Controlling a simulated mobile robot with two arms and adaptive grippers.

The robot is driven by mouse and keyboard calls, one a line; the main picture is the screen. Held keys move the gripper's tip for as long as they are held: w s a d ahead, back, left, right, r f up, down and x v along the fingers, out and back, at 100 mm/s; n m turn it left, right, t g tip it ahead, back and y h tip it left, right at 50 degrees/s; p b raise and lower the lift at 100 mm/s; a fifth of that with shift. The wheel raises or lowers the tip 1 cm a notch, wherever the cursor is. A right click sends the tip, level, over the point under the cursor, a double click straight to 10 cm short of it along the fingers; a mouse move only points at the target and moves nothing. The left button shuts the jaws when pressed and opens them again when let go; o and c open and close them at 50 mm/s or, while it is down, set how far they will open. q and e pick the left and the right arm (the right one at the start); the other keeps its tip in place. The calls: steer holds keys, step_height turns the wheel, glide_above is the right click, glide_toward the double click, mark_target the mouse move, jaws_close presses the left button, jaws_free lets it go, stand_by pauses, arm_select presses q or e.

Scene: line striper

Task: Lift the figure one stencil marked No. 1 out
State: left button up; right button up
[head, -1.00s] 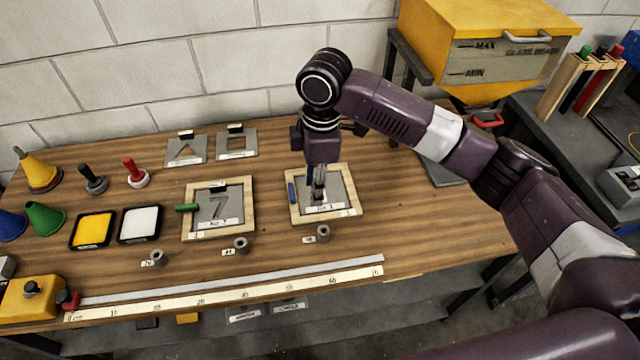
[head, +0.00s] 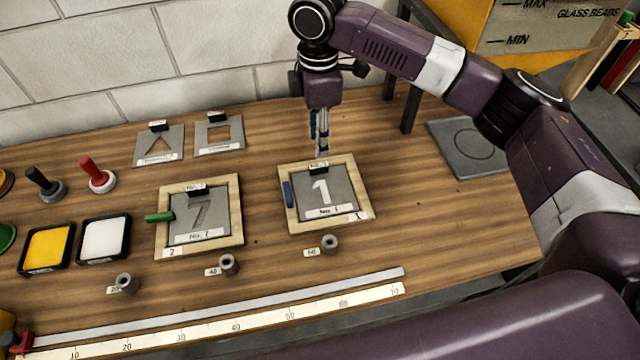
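The stencil marked No. 1 (head: 341,188) is a grey plate lying inside a pale wooden frame (head: 366,190) on the bench. Its figure 1 shows white, and a small dark tab (head: 318,168) stands at its far edge. My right gripper (head: 322,156) points down right at this tab, its fingers close together. The fingers overlap the tab in the picture, so I cannot tell whether they grip it or are just above. A blue handle (head: 288,194) sits on the frame's left side. My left gripper is not in view.
A second frame (head: 237,208) with the No. 7 stencil (head: 208,213) and a green handle (head: 159,217) lies to the left. Two grey stencils (head: 150,150) lie behind. Grey cylinders (head: 330,244) and a long ruler (head: 290,319) lie in front.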

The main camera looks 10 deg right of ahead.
mark_target(318, 165)
steer(key=shift+w+f, duration=0.3)
steer(key=shift+f, duration=0.2)
steer(key=shift+w+f, duration=0.15)
steer(key=shift+f, duration=0.55)
steer(key=shift+s+f+p, duration=0.35)
steer(key=shift+f+p, duration=0.3)
steer(key=shift+f, duration=0.05)
steer(key=f, duration=0.2)
steer(key=f+p, duration=0.1)
steer(key=f, duration=0.1)
steer(key=shift+w, duration=0.2)
steer(key=shift+f, duration=0.3)
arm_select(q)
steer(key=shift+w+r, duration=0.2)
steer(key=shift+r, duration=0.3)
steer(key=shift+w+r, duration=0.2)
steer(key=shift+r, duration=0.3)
arm_select(e)
steer(key=shift+c, duration=0.4)
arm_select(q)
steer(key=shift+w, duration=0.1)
arm_select(e)
jaws_close()
